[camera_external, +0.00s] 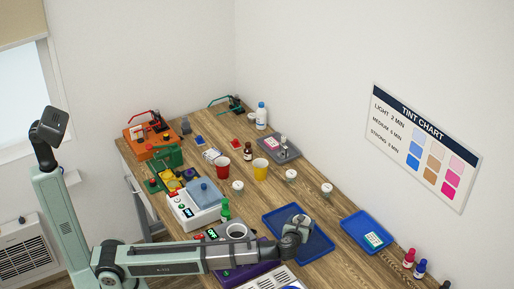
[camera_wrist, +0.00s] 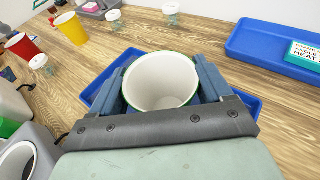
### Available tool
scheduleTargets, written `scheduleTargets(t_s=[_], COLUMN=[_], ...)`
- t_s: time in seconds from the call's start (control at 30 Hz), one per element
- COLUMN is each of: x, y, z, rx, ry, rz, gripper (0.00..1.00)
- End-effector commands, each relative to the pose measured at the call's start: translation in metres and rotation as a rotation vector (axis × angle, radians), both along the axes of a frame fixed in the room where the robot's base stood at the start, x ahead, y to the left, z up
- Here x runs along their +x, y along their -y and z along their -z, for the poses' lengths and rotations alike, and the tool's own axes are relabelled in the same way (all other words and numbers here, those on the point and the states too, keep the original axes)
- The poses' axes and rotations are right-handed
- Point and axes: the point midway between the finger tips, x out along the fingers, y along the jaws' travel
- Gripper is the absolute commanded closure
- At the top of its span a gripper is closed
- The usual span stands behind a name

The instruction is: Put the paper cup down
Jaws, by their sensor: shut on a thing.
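My gripper (camera_wrist: 163,88) is shut on a paper cup (camera_wrist: 160,80), its fingers on the left and right sides of the cup. The cup has a white inside and a green rim; I look down into it and it looks empty. In the external view, my gripper (camera_external: 297,229) is over the blue tray (camera_external: 321,244), and the cup is hidden or too small to make out there. The tray (camera_wrist: 252,104) shows around the cup in the wrist view. I cannot tell whether the cup's base touches the tray.
A second blue tray (camera_external: 358,230) with a labelled box (camera_external: 373,240) lies to the right. A red cup (camera_external: 222,168), a yellow cup (camera_external: 260,170) and small lidded jars (camera_external: 291,176) stand farther back. A device with a round vessel (camera_external: 237,231) is left of my gripper. Wood between the trays is bare.

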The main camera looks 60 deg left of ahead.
Motion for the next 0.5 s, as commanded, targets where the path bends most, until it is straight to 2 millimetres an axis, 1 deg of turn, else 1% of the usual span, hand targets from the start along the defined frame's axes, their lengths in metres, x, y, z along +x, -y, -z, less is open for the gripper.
scheduleTargets(t_s=[0.3, 0.5], x=[0.0, 0.0], y=[0.0, 0.0], z=[0.032, 0.034], rx=[0.001, 0.001], ry=[-0.002, -0.001], rz=[0.0, 0.0], gripper=[0.49, 0.49])
